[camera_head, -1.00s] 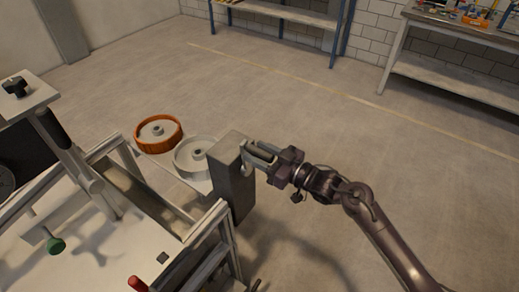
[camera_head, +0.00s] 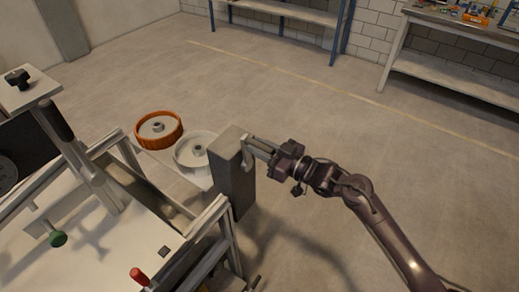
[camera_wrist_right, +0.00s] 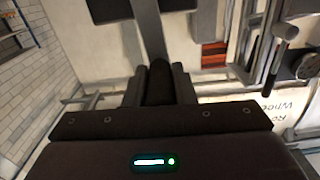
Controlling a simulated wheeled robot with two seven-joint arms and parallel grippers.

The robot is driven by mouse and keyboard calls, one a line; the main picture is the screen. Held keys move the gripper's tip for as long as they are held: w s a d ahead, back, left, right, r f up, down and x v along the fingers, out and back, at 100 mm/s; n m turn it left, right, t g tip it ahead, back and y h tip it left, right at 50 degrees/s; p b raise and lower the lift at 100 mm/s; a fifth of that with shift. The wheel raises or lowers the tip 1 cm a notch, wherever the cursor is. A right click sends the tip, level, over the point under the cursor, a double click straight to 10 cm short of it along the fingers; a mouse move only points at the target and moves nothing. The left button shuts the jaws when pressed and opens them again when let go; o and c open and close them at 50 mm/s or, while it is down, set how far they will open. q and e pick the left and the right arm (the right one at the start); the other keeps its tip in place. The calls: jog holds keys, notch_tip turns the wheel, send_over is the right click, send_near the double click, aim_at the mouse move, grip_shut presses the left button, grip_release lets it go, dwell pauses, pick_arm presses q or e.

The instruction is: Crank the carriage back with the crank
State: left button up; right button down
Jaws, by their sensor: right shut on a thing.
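The crank (camera_head: 246,154) sits on the side of a tall grey box (camera_head: 235,180) at the corner of the pale frame. My right gripper (camera_head: 262,148) is at the crank, right of the box. In the right wrist view, my right gripper (camera_wrist_right: 160,90) is shut on the dark crank handle (camera_wrist_right: 160,78), which joins a grey crank arm (camera_wrist_right: 149,28). The carriage cannot be told for sure; a lever with a black grip (camera_head: 57,120) stands on the frame at left. My left gripper is not in view.
An orange wheel (camera_head: 158,143) and a pale wheel (camera_head: 180,158) lie beside the box. A shelf and a workbench (camera_head: 455,88) stand far back. The floor at right is clear.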

jog(key=shift+w+d+r, duration=0.2)
jog(key=shift+w+d, duration=0.25)
jog(key=shift+w, duration=0.1)
jog(key=c, duration=1.2)
grip_release()
jog(key=shift+w+f, duration=0.1)
jog(key=shift+w, duration=0.05)
jog(key=b+v, duration=0.2)
jog(key=v, duration=0.6)
jog(key=shift+b, duration=0.4)
jog(key=shift+a, duration=0.1)
